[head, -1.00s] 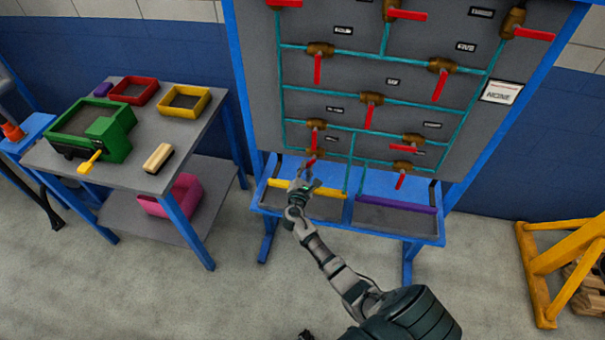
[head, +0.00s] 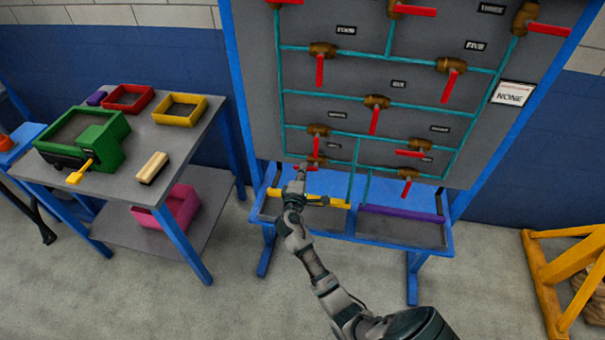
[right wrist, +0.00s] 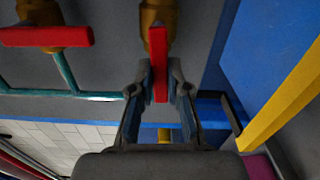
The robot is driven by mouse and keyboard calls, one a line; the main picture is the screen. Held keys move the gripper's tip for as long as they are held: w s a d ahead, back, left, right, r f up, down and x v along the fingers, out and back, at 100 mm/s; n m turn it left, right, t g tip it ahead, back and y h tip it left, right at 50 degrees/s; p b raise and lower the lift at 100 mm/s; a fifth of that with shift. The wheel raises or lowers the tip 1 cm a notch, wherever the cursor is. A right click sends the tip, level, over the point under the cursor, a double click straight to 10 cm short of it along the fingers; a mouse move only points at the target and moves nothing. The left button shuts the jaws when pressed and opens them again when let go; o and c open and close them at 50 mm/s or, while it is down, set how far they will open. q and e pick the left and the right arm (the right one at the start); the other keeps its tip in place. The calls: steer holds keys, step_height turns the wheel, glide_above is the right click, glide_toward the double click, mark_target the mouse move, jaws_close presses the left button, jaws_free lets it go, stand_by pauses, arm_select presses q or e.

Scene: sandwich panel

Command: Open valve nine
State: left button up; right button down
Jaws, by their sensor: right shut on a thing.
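The pipe panel (head: 350,70) carries several brass valves with red handles. My right gripper (head: 299,170) is at the lowest valve on the panel's left side (head: 316,161). In the head view my gripper partly hides the handle. My left gripper is not in view.
Below are a blue tray shelf (head: 275,205) with a yellow bar (head: 335,202) and a purple bar (head: 400,213). A grey side table (head: 190,135) with bins stands left.

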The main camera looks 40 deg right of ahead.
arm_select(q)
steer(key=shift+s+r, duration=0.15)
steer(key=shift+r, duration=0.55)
arm_select(e)
steer(key=shift+m, duration=0.6)
steer(key=c, duration=1.1)
jaws_free()
steer(key=v, duration=1.2)
steer(key=shift+w, duration=0.1)
